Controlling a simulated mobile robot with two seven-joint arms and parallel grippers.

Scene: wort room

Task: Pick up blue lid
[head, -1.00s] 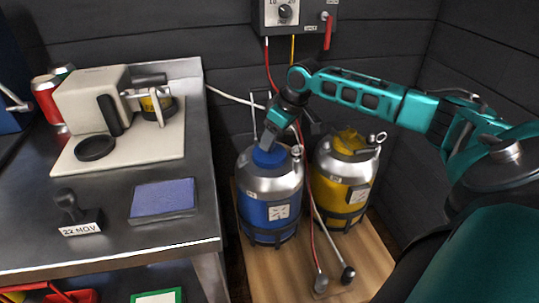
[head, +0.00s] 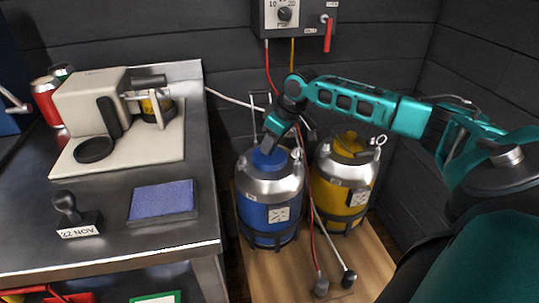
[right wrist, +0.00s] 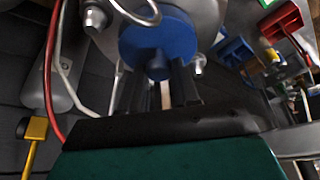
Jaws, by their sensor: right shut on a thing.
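The blue lid (head: 268,158) sits on top of the blue keg (head: 268,211), a blue container with a silver shoulder. My right gripper (head: 269,145) reaches down onto the lid from above and is shut on it. In the right wrist view the round blue lid (right wrist: 150,40) has a knob at its near side, and the fingers (right wrist: 158,84) of my right gripper are at that knob. The lid appears to be still on the keg; any gap beneath it is hidden. My left gripper is out of view.
A yellow keg (head: 338,190) stands just right of the blue one on a wooden pallet (head: 270,280). A red hose (head: 317,240) runs down between them. A metal bench (head: 110,240) with a stamp (head: 72,210) and blue pad (head: 162,201) is at left.

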